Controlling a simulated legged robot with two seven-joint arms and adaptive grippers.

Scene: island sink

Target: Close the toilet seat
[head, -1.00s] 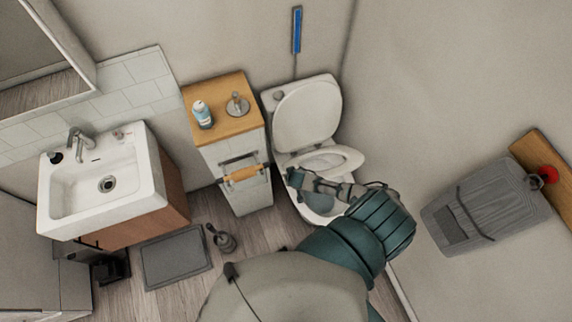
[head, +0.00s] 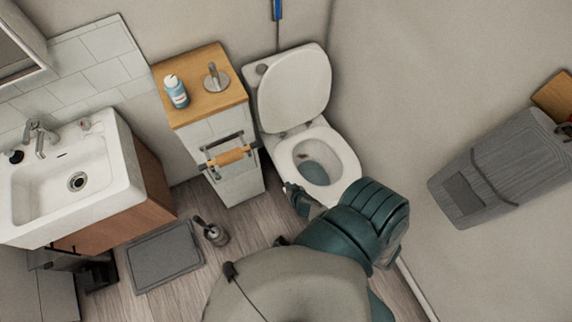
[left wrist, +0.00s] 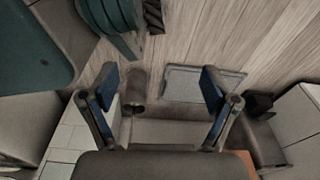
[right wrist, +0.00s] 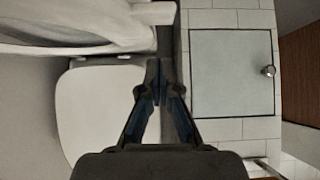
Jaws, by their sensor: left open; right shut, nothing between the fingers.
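The white toilet stands against the back wall in the head view. Its lid (head: 294,84) is raised and leans back toward the tank. Its seat ring (head: 346,158) lies down on the bowl, with the bowl opening visible through it. My right gripper (head: 296,197) is beside the front left edge of the seat, partly hidden by my arm. In the right wrist view, its fingers (right wrist: 159,75) are together and empty, with white toilet surfaces to the left. My left gripper (left wrist: 160,78) shows only in the left wrist view, open and empty above the floor.
A narrow white cabinet (head: 235,180) with a wooden top stands left of the toilet. A sink (head: 105,170) is farther left. A toilet brush (head: 212,232) and grey mat (head: 168,259) are on the floor. A grey bin (head: 500,175) is at the right wall.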

